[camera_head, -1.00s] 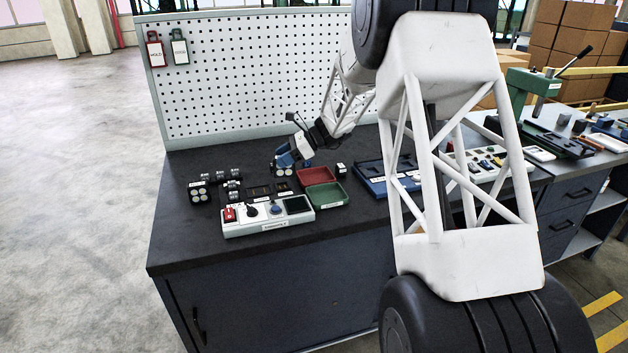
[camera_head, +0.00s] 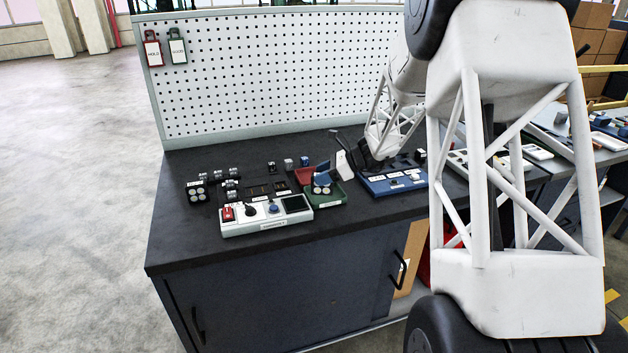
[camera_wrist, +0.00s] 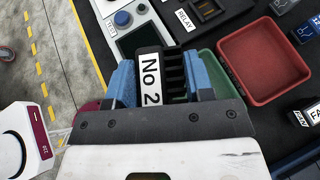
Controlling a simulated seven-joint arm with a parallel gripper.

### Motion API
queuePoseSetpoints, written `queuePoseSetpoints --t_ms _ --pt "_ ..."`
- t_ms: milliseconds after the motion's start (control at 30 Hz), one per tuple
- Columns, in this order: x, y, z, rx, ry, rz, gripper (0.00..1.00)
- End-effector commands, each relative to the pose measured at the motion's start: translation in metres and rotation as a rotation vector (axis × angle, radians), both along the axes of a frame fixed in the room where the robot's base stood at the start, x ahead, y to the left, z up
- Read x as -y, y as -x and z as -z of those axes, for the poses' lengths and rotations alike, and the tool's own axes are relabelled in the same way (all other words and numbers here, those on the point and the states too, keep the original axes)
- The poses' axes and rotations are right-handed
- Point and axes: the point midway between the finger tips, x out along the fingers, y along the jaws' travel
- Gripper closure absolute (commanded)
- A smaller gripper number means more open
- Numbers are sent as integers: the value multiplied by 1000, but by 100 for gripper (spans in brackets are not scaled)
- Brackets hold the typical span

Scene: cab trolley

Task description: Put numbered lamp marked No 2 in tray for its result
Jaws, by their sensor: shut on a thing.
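My gripper (camera_head: 322,172) has blue fingers and is shut on the lamp marked No 2 (camera_wrist: 151,82). The lamp is a dark block with a white "No 2" label in the wrist view. In the head view the held lamp (camera_head: 321,189) shows pale round lenses and is over the green tray (camera_head: 345,198). I cannot tell if it touches the tray. The green tray is partly hidden behind the gripper and lamp in the wrist view (camera_wrist: 229,95). The red tray (camera_wrist: 262,62) is beside it and looks empty. The tester (camera_head: 262,228) has a dark screen (camera_head: 297,204).
Red HOLD (camera_head: 153,50) and green GOOD (camera_head: 177,48) tags hang on the pegboard (camera_head: 270,75). A blue tray (camera_head: 375,190) stands right of the green one. The bench's front left is clear.

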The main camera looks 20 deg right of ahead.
Motion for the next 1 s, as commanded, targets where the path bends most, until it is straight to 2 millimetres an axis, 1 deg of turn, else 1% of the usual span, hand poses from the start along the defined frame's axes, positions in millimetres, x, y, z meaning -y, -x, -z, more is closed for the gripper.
queuePoseSetpoints --t_ms 167,367,1000 --pt "0 -3 0 1 0 0 92" --pt "3 -19 1 1 0 0 92" --pt "16 -105 10 1 0 -2 92"
